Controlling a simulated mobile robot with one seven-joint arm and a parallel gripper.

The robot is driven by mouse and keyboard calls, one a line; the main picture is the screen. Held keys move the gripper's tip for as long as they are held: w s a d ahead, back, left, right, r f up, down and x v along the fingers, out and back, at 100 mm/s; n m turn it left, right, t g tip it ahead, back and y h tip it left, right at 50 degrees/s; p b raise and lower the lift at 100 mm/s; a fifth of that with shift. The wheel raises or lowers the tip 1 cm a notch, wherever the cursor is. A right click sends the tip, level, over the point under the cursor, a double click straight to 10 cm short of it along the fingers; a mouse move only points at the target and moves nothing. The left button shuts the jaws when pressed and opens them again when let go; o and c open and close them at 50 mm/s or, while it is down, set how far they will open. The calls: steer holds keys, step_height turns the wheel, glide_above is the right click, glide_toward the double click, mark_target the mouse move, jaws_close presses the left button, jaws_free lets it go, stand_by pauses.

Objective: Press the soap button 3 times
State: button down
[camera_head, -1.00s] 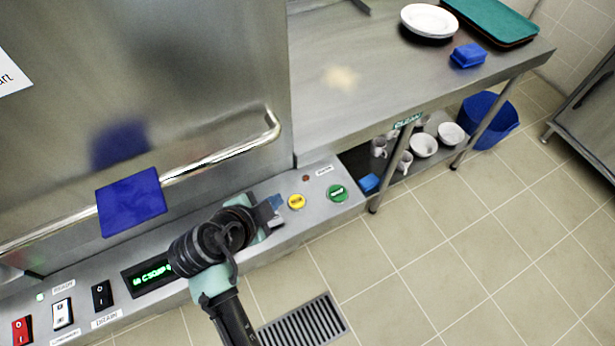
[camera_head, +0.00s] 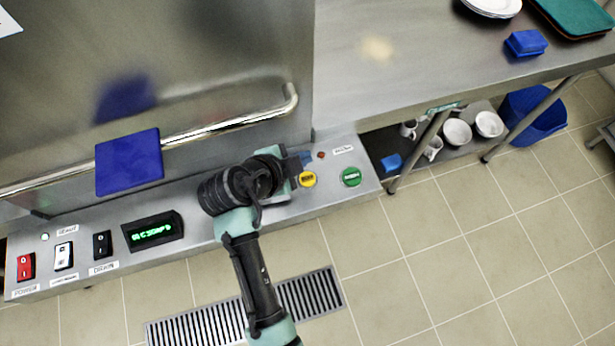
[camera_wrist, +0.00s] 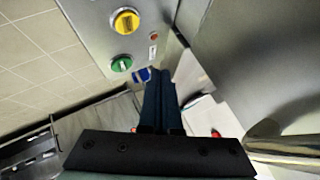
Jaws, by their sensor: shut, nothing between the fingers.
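The control panel (camera_head: 205,228) runs along the front of the steel machine. In the wrist view the yellow button (camera_wrist: 126,21) and the green button (camera_wrist: 121,64) are left of my fingers. My gripper (camera_head: 305,158) is shut and empty, just behind the yellow button in the head view; I see no contact. Its closed fingers also show in the wrist view (camera_wrist: 160,78). I cannot tell which button is for soap. A green-lit display (camera_head: 153,231) shows blurred text.
A chrome handle bar (camera_head: 225,133) with a blue cloth (camera_head: 129,162) crosses the machine front. Red (camera_head: 26,265), white (camera_head: 64,256) and black (camera_head: 102,245) switches are on the left. A steel table (camera_head: 430,60) with dishes stands right.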

mark_target(303, 181)
step_height(303, 181, down, 7)
steer(key=b, duration=0.5)
steer(key=shift+f, duration=0.1)
stand_by(1.7)
steer(key=shift+f+b, duration=0.35)
steer(key=shift+b, duration=0.15)
steer(key=shift+f+b, duration=0.4)
steer(key=shift+f, duration=0.15)
stand_by(0.6)
steer(key=shift+r, duration=0.1)
steer(key=shift+r+p, duration=0.7)
steer(key=shift+r, duration=0.15)
steer(key=shift+r+p, duration=2.05)
steer(key=shift+r, duration=0.45)
